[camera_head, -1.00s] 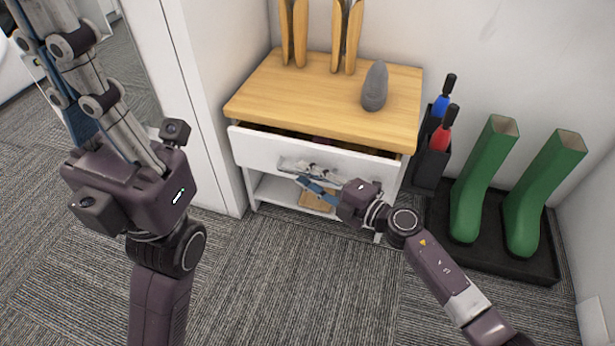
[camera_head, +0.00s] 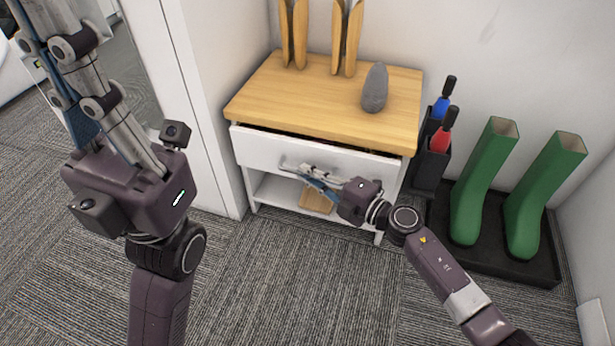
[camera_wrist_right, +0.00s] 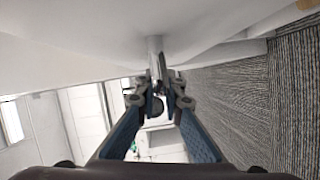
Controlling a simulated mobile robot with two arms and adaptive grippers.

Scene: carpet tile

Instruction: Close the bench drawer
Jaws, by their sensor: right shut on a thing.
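The bench (camera_head: 320,105) has a wooden top and a white drawer (camera_head: 262,149) below it. The drawer stands slightly open, with a narrow dark gap under the top. My right gripper (camera_head: 312,176) is at the drawer front, shut on the drawer handle (camera_head: 290,167). In the right wrist view the gripper (camera_wrist_right: 158,95) closes around the handle's light post (camera_wrist_right: 154,48) under the white drawer front. My left gripper is raised at the left of the head view, with its fingertips beyond the top edge, so its opening does not show.
A grey stone-like object (camera_head: 375,88) and wooden boot-shaped pieces (camera_head: 346,38) stand on the bench. A black holder (camera_head: 431,165) with blue- and red-topped items stands at its right. Green boots (camera_head: 478,185) stand on a black tray (camera_head: 500,262). A wooden piece (camera_head: 316,201) lies on the lower shelf.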

